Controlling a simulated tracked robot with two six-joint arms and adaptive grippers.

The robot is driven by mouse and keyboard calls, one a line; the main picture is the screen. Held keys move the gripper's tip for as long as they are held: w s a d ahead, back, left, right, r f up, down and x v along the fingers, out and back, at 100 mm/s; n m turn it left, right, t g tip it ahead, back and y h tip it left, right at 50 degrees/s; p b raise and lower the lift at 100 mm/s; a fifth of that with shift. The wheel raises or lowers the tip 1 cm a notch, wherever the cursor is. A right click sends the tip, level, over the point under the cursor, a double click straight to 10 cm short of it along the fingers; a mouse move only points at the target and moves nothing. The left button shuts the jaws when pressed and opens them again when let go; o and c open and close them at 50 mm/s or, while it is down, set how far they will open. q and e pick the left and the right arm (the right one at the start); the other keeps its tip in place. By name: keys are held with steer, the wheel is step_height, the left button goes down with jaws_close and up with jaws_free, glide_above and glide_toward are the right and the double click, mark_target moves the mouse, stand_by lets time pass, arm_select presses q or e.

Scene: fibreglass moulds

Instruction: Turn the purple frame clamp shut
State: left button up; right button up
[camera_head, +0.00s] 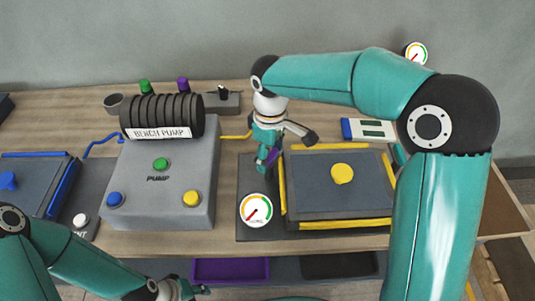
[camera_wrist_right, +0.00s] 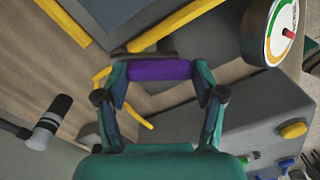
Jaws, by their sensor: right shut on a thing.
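The purple frame clamp (camera_wrist_right: 160,70) shows in the right wrist view as a short purple bar lying crosswise between my fingers. My right gripper (camera_wrist_right: 160,78) is shut on it, with one finger at each end. In the head view my right gripper (camera_head: 267,155) points down at the left edge of the yellow-edged mould frame (camera_head: 335,224), and only a bit of purple (camera_head: 272,156) shows at its fingertips. Most of the clamp and its base is hidden there. My left gripper (camera_head: 197,291) is at the bottom edge, low in front of the bench, too small to read.
The bench pump (camera_head: 160,210) with coloured buttons stands left of my right gripper. A round gauge (camera_head: 256,209) is just in front of it. A blue-edged mould (camera_head: 25,190) lies far left. A purple tray (camera_head: 231,269) and a dark tray (camera_head: 340,264) sit below the front edge.

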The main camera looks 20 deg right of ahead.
steer(key=m+b, duration=0.1)
steer(key=m, duration=0.4)
steer(key=shift+d+m, duration=0.15)
steer(key=shift+m, duration=0.25)
steer(key=m, duration=0.5)
steer(key=shift+s+r+b, duration=0.1)
steer(key=shift+s+b, duration=0.05)
steer(key=shift+b, duration=0.25)
steer(key=o, duration=1.1)
steer(key=shift+o, duration=0.2)
steer(key=shift+s, duration=0.1)
step_height(320, 180, up, 12)
